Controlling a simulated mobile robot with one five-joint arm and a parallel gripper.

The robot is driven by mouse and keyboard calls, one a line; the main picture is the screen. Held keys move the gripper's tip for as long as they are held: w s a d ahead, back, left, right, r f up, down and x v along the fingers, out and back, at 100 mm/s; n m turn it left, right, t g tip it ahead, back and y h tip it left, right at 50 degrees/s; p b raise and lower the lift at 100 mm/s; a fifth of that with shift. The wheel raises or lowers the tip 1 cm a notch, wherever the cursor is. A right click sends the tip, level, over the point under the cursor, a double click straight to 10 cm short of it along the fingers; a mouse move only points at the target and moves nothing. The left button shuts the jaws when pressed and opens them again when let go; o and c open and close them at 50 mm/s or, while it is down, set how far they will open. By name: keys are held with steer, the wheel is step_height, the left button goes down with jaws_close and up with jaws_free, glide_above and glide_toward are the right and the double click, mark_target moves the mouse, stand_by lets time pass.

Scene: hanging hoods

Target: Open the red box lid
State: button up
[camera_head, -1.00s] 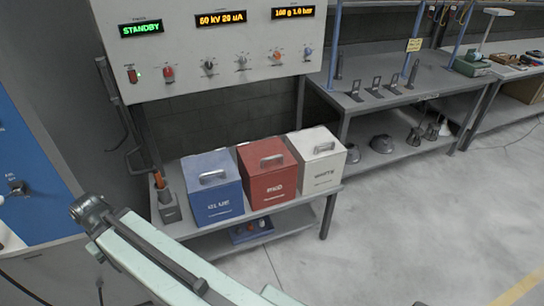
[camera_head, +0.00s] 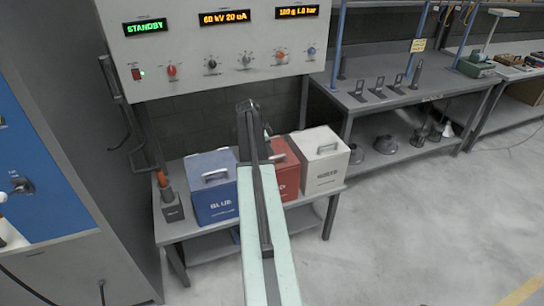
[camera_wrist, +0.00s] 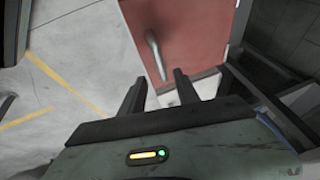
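The red box (camera_head: 289,181) stands between the blue and white boxes on the low bench. The head view hides the fingers behind my arm.
The blue box (camera_head: 213,201) is on the left and the white box (camera_head: 323,170) on the right, both close to the red one. A control panel (camera_head: 215,50) hangs above the bench. A grey block with an orange-topped part (camera_head: 170,205) stands left of the blue box.

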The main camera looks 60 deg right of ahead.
mark_target(274, 157)
steer(key=b+x, duration=0.6)
steer(key=x, duration=0.2)
steer(key=shift+b, duration=0.4)
steer(key=shift+r, duration=0.1)
steer(key=shift+a, duration=0.1)
jaws_close()
stand_by(0.6)
